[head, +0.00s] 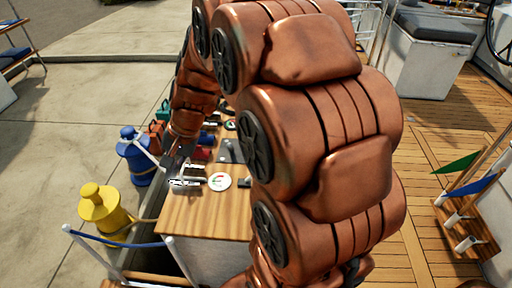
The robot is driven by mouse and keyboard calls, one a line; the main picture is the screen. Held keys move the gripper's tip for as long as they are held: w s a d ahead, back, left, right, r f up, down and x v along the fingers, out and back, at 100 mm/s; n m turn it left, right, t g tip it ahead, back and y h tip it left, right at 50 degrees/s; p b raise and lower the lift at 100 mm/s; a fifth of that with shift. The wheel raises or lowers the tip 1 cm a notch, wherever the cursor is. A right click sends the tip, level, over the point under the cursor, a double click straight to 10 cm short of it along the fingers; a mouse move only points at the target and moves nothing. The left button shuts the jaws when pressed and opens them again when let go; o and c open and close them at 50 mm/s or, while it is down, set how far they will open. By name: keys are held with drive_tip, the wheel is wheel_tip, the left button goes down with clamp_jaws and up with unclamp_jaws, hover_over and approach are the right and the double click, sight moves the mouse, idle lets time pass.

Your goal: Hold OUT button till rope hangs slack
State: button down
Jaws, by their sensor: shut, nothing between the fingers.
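A wooden console top (205,222) carries a row of small controls, with white-and-black labels (186,182) too small to read. I cannot tell which control is the OUT button. A round white dial (219,181) with coloured marks sits near the controls. A pale rope (149,152) runs from the blue bollard (134,158) toward the console; another rope (146,219) runs from the yellow bollard (101,207). I cannot tell how taut either is. My copper arm fills the middle and bends down behind the controls at left. My gripper's fingers cannot be made out.
A blue rail rope (118,242) on white posts lies front left. A rack with green and blue flags (456,163) stands at right. A white box seat with a grey cushion (431,58) is at back right. The wooden deck (420,125) between them is clear.

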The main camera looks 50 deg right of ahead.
drive_tip(key=w+d+f+m+t+b, duration=0.1)
drive_tip(key=w+d+f+m, duration=0.25)
drive_tip(key=d, duration=0.25)
drive_tip(key=w+d+f+m+t+h+b, duration=0.1)
drive_tip(key=w+d+f+m+t+b, duration=0.15)
drive_tip(key=w+d, duration=0.35)
drive_tip(key=w+d+f+m+t+b, duration=0.1)
drive_tip(key=w+d+f+m, duration=0.1)
drive_tip(key=w+d+m, duration=0.35)
drive_tip(key=s+d+f+m+t+h+b, duration=0.1)
drive_tip(key=d+f+m+h, duration=0.1)
drive_tip(key=d, duration=1.1)
drive_tip(key=s+d+f+m+t+h+b, duration=0.1)
drive_tip(key=d+f+m, duration=0.4)
drive_tip(key=d, duration=0.8)
wheel_tip(320, 180, down, 2)
drive_tip(key=shift+s+d+f+h+b, duration=0.15)
drive_tip(key=shift+d+h+b, duration=0.15)
drive_tip(key=shift+h+b, duration=0.45)
drive_tip(key=shift+f+m, duration=0.2)
drive_tip(key=shift+m, duration=0.05)
wheel_tip(320, 180, down, 6)
drive_tip(key=b, duration=0.7)
drive_tip(key=shift+f+b, duration=0.7)
drive_tip(key=shift+f, duration=0.5)
drive_tip(key=shift+f, duration=0.1)
drive_tip(key=shift+f, duration=0.3)
